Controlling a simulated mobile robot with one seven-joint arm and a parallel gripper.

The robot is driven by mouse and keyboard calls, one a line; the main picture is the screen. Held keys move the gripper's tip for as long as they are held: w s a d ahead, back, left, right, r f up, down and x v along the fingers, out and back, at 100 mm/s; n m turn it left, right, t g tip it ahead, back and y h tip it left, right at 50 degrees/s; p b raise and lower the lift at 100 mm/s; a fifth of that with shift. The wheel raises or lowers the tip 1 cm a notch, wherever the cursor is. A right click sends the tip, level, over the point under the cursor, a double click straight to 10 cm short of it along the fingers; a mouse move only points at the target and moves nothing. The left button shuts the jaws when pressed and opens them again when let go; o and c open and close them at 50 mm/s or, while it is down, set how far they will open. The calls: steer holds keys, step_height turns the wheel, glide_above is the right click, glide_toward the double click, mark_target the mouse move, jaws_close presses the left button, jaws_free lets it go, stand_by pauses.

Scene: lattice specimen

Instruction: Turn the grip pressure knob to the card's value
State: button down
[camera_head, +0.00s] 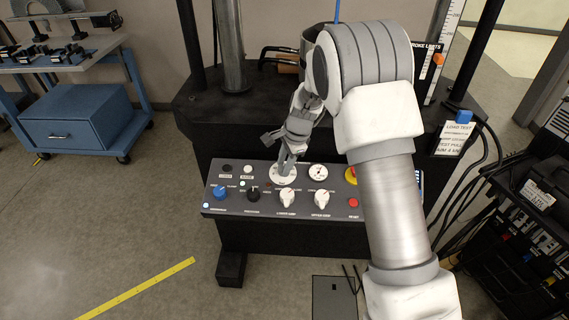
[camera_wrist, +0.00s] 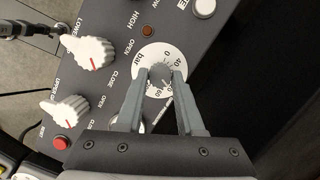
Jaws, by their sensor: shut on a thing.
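The grip pressure knob is a small grey knob (camera_wrist: 160,72) in the middle of a white dial marked "bar", with numbers such as 0 and 40. My gripper (camera_wrist: 159,79) is shut on the knob, one finger on each side, in the wrist view. The fingers hide part of the dial, and I cannot surely read the knob's setting. In the head view my gripper (camera_head: 286,168) reaches down to the white dial (camera_head: 283,175) on the control panel. A white card (camera_head: 459,138) with "LOAD TEST" at its top hangs at the right; its value is too small to read.
The panel (camera_head: 235,205) also carries a blue knob (camera_head: 219,192), a black knob (camera_head: 254,194), two white knobs (camera_head: 287,198) (camera_head: 321,198), a gauge (camera_head: 318,171) and a red button (camera_head: 353,203). Dark cables (camera_head: 487,155) hang at the right.

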steer(key=c, duration=0.5)
jaws_free()
steer(key=p+v, duration=0.2)
steer(key=v, duration=1.5)
steer(key=shift+d+r, duration=0.15)
steer(key=shift+r, duration=0.1)
